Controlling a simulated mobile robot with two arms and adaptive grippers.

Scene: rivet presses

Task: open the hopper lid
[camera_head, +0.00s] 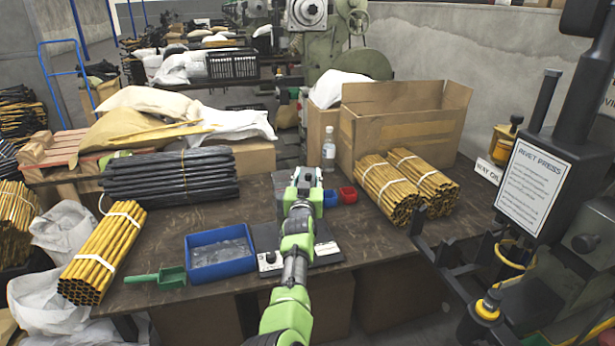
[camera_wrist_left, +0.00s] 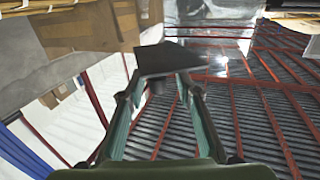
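My left gripper (camera_head: 307,174) is at the end of the green and grey arm that reaches up the middle of the head view, over the bench. In the left wrist view its two fingers (camera_wrist_left: 160,82) stand apart along their length and draw closer toward the tips. A dark flat plate (camera_wrist_left: 168,57) lies across the tips and hides them; I cannot tell whether it is gripped. The rivet press (camera_head: 586,130), dark with a white sign (camera_head: 533,186), stands at the right. I cannot make out a hopper lid for certain. My right gripper is not in view.
On the bench (camera_head: 165,225) are a blue tray (camera_head: 220,268), a green scoop (camera_head: 160,279), bundled black rods (camera_head: 170,178), yellow rods (camera_head: 103,250), a bottle (camera_head: 328,150), small blue and red bins (camera_head: 348,194), and an open carton (camera_head: 385,140). The bench's front is partly clear.

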